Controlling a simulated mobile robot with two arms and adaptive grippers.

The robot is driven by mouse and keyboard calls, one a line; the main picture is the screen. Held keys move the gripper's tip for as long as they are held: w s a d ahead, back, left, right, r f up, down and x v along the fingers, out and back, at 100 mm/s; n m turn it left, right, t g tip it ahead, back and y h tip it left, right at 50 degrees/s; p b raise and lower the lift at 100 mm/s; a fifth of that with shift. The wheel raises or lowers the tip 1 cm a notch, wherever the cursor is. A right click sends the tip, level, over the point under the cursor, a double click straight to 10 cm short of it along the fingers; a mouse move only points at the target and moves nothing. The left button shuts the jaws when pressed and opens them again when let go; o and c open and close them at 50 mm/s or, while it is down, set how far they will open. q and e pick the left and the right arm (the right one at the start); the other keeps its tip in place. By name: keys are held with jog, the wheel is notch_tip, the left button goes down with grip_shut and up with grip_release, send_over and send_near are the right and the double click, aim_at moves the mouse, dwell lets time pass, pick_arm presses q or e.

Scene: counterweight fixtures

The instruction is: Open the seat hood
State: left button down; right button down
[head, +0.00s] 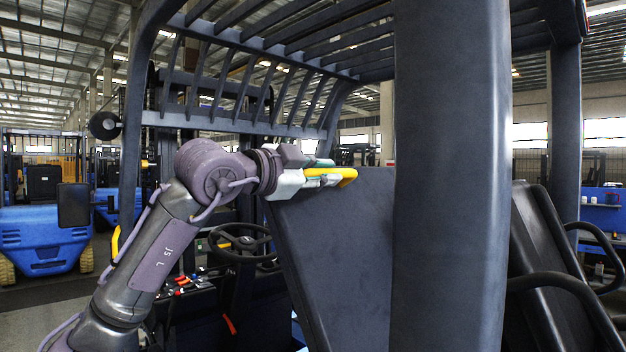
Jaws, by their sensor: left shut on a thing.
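The seat hood (345,250) of the forklift is a large dark grey panel in the middle of the head view. It stands raised and steeply tilted. A yellow handle (347,175) sits at its upper edge. My left gripper (322,179) reaches in from the left and is shut on the yellow handle; its fingers partly cover it. The black seat (547,265) shows tilted at the right, behind the thick pillar. The pillar hides the hood's right part. My right gripper is not in view.
The thick dark pillar (450,180) stands close in front. The barred overhead guard (270,60) spans above my arm. The steering wheel (240,243) and several levers (188,283) lie below my left arm. A blue forklift (45,232) stands far left.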

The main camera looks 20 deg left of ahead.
pick_arm(q)
jog(key=c, duration=1.4)
grip_release()
jog(key=shift+s+d+r+m+h, duration=0.3)
jog(key=shift+s+d+r+h, duration=0.1)
jog(key=shift+d+r, duration=0.3)
jog(key=o, duration=0.3)
jog(key=d, duration=0.1)
jog(key=s+d, duration=0.1)
jog(key=d, duration=0.1)
jog(key=shift+d+r, duration=0.15)
jog(key=shift+r, duration=0.05)
jog(key=v, duration=1.2)
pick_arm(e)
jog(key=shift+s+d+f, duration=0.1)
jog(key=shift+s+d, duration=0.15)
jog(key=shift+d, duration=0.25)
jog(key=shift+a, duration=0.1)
